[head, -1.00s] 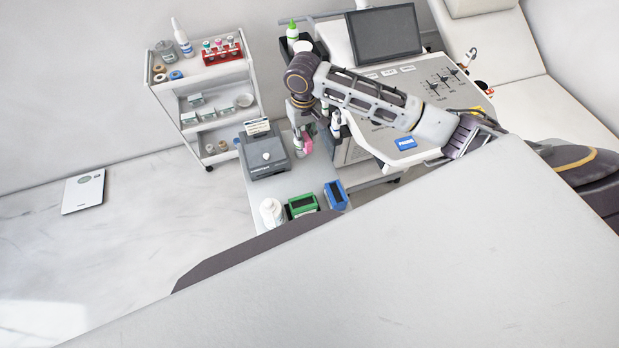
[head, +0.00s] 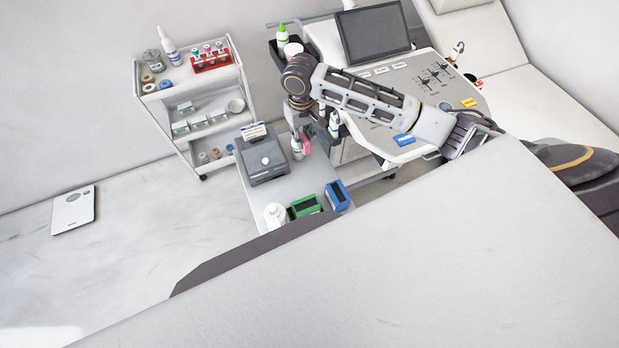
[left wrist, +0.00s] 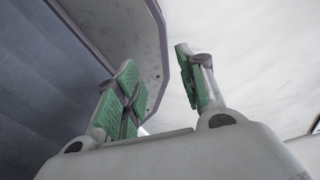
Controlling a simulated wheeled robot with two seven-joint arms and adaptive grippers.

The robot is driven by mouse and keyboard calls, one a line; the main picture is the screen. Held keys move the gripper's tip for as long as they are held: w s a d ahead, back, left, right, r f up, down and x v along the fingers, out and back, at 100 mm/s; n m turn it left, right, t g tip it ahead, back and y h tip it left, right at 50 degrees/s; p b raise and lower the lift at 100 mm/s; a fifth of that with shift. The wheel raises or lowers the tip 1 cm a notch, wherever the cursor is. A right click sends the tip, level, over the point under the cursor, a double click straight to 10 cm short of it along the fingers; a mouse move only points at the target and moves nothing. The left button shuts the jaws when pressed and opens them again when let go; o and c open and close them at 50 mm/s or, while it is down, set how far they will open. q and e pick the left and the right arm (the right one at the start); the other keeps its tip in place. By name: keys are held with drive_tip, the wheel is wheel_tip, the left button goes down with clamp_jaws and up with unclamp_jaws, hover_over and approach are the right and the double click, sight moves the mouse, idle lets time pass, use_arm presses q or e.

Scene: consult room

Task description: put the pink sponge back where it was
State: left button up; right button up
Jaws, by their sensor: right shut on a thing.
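The pink sponge (head: 306,145) is a small pink patch in the head view, at the tip of my right gripper (head: 301,146). My right gripper is shut on it and points down over the grey side table (head: 318,175), beside the dark grey box-shaped device. The gripper hides part of the sponge, and I cannot tell whether it touches the tabletop. In the left wrist view, my left gripper (left wrist: 160,88) has its green-padded fingers apart with nothing between them. The left gripper does not show in the head view.
The grey device (head: 262,160) stands left of the sponge. A white bottle (head: 275,215), a green box (head: 305,206) and a blue box (head: 337,195) stand at the table's near end. A console (head: 440,90) is right; a white cart (head: 190,95) is left.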

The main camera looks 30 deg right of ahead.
sight(304, 141)
drive_tip(key=shift+d+f+n, duration=0.2)
drive_tip(key=shift+f+n, duration=0.1)
drive_tip(key=shift+f, duration=0.05)
drive_tip(key=shift+w+f+b, duration=0.1)
drive_tip(key=shift+f+b, duration=0.2)
drive_tip(key=shift+b, duration=0.25)
drive_tip(key=shift+w+d+f+n+b, duration=0.15)
drive_tip(key=shift+f+n+b, duration=0.4)
drive_tip(key=shift+f+n, duration=0.1)
drive_tip(key=shift+w+d+f+n+b, duration=0.1)
drive_tip(key=shift+f+n+b, duration=0.45)
drive_tip(key=shift+n, duration=0.1)
use_arm(q)
drive_tip(key=w+a+f+b, duration=0.1)
drive_tip(key=a+f+b, duration=0.2)
drive_tip(key=f+b, duration=0.25)
drive_tip(key=w+a+f+b, duration=0.2)
drive_tip(key=a+f+b, duration=0.1)
drive_tip(key=f+b, duration=0.3)
drive_tip(key=w+d+t+b, duration=0.1)
drive_tip(key=w+d+b, duration=0.2)
drive_tip(key=w, duration=0.7)
drive_tip(key=shift+w+d+f, duration=0.2)
drive_tip(key=shift+d+f, duration=0.1)
drive_tip(key=shift+d, duration=0.7)
use_arm(e)
wheel_tip(304, 141, down, 16)
drive_tip(key=w+d+n, duration=0.2)
drive_tip(key=n, duration=0.7)
drive_tip(key=shift+w+d, duration=0.15)
